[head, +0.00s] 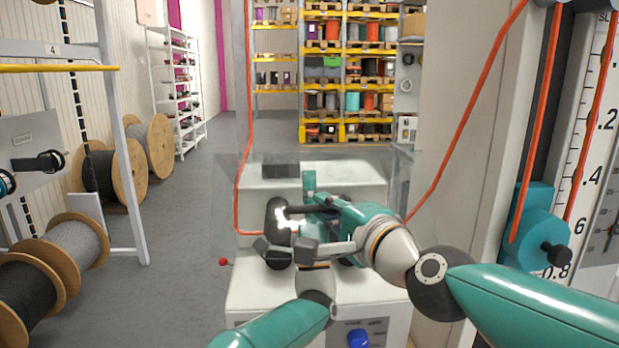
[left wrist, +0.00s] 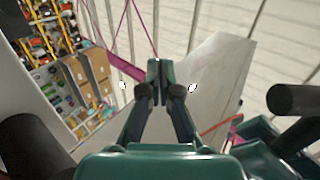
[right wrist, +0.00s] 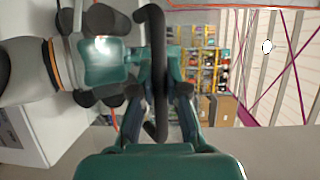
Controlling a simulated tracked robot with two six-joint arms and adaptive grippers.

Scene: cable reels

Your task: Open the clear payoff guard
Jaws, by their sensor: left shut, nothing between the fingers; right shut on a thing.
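The clear payoff guard (head: 401,180) is a see-through box over the white machine (head: 255,295) in the middle of the head view. Its edges are faint, and my arms cover much of its front. My right gripper (head: 318,204) is shut on a black bent handle (right wrist: 153,30), which runs between its fingers in the right wrist view (right wrist: 160,92). My left gripper (head: 308,182) is shut and empty, slightly higher and close by. Its fingertips meet in the left wrist view (left wrist: 160,80). The head view does not clearly show how far the guard is raised.
A red-knobbed lever (head: 223,262) sticks out at the machine's left. A blue knob (head: 357,338) is on its front. An orange cable (head: 249,110) hangs at the left, beside the guard. Wooden reels (head: 75,240) stand left, with clear floor (head: 185,220) between.

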